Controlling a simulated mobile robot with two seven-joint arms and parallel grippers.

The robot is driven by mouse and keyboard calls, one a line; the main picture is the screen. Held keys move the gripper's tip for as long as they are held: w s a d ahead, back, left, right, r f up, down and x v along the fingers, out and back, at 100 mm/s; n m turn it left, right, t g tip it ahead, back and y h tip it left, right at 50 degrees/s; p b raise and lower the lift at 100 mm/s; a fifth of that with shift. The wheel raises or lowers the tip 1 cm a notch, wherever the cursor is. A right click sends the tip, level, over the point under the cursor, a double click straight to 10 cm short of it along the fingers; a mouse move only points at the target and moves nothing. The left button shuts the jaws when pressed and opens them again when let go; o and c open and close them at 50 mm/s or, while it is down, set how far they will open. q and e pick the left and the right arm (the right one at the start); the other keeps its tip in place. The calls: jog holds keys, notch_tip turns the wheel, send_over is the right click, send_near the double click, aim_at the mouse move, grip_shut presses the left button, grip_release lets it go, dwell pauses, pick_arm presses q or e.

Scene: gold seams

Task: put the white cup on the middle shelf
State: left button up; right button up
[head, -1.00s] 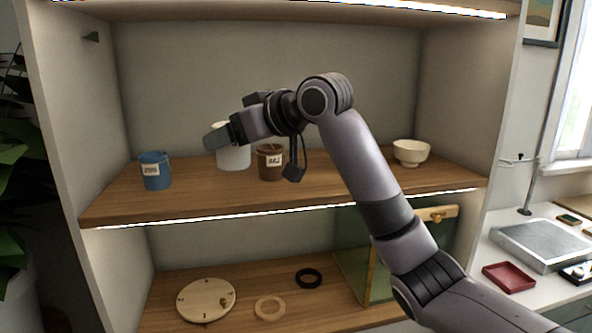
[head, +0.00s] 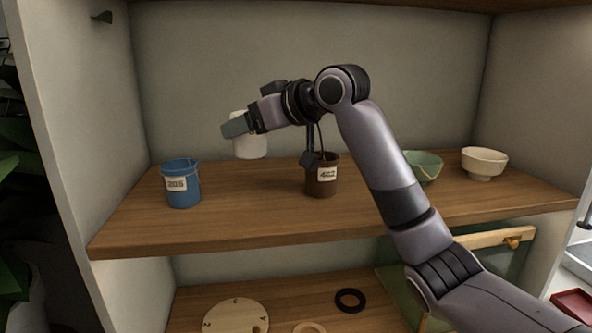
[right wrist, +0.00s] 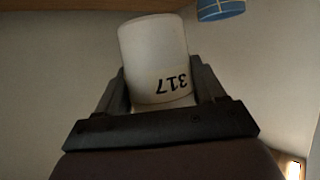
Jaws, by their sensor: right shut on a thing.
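The white cup (head: 249,146) is in my right gripper (head: 234,128), above the middle shelf (head: 240,222). In the right wrist view the white cup (right wrist: 155,55) sits between the two fingers of the right gripper (right wrist: 160,92), and a label reading 317 shows on it. The gripper is shut on it. In the head view the fingers cover part of the cup's upper side. Whether its base touches the shelf is hard to tell; it appears raised above the board. My left gripper is not in view.
On the middle shelf a blue cup (head: 182,184) stands left and a brown cup (head: 322,178) right of the white cup. A green bowl (head: 427,168) and a cream bowl (head: 484,162) stand further right. The front left-centre of the board is clear. A round wooden disc (head: 232,318) lies below.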

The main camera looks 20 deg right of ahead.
aim_at(262, 137)
notch_tip(262, 137, down, 3)
jog(key=shift+s, duration=0.1)
jog(key=shift+f, duration=2.55)
jog(key=shift+f, duration=0.1)
jog(key=o, duration=1.1)
jog(key=shift+o, duration=0.2)
jog(key=b+v, duration=0.1)
jog(key=v, duration=1.1)
jog(key=shift+b, duration=0.4)
